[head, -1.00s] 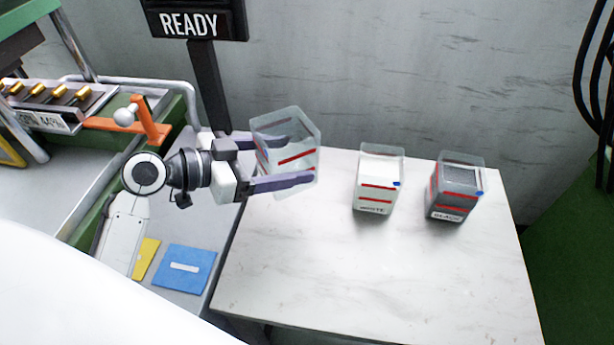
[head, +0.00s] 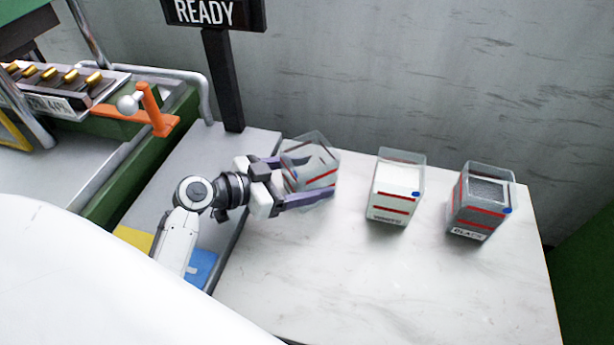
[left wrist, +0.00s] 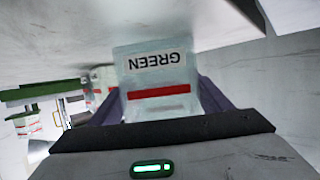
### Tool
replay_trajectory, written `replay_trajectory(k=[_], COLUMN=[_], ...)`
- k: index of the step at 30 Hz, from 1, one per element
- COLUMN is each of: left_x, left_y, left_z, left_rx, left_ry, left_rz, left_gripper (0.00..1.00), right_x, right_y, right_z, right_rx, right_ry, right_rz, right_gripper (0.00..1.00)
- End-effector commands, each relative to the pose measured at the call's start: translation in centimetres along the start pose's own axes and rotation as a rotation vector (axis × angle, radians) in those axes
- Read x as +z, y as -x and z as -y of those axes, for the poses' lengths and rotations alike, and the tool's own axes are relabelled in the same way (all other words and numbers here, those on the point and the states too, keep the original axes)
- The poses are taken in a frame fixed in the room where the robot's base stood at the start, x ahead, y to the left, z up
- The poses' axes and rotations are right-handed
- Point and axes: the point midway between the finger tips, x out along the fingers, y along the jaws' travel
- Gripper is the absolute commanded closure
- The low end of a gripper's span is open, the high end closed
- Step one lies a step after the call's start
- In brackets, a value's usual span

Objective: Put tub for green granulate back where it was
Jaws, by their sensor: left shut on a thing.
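The tub for green granulate (head: 311,162) is a clear, see-through box with red stripes, and it looks empty. In the left wrist view the tub (left wrist: 152,62) shows its GREEN label, upside down in the picture, and a red stripe. My left gripper (head: 300,182) is shut on the tub, with a purple finger on each side of it. The tub is tilted in the head view, over the left back part of the white table (head: 390,290). I cannot tell whether its base touches the table. My right gripper is not in view.
A tub of white granulate (head: 396,190) and a tub of black granulate (head: 480,203) stand on the table to the right. A black post with a READY sign (head: 222,80) stands behind my left arm. An orange bracket (head: 150,120) is at the left. The table front is clear.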

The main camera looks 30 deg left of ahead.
Motion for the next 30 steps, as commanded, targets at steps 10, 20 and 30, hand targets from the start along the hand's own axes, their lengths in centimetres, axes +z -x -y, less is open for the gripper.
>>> replay_trajectory(k=[10,20,30], left_x=[0.5,0.3,0.2], left_y=[-0.1,-0.1,2.7], left_z=[0.0,0.0,0.1], left_rx=[0.0,0.0,-0.002], left_ry=[-0.002,-0.001,-0.003], left_rz=[0.0,0.0,0.005], left_gripper=[0.67,0.1,0.1], right_x=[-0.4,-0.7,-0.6], right_y=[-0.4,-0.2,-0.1], right_z=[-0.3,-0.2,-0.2], right_rx=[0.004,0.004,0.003], right_ry=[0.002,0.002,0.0], right_rz=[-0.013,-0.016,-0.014], right_gripper=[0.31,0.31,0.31])
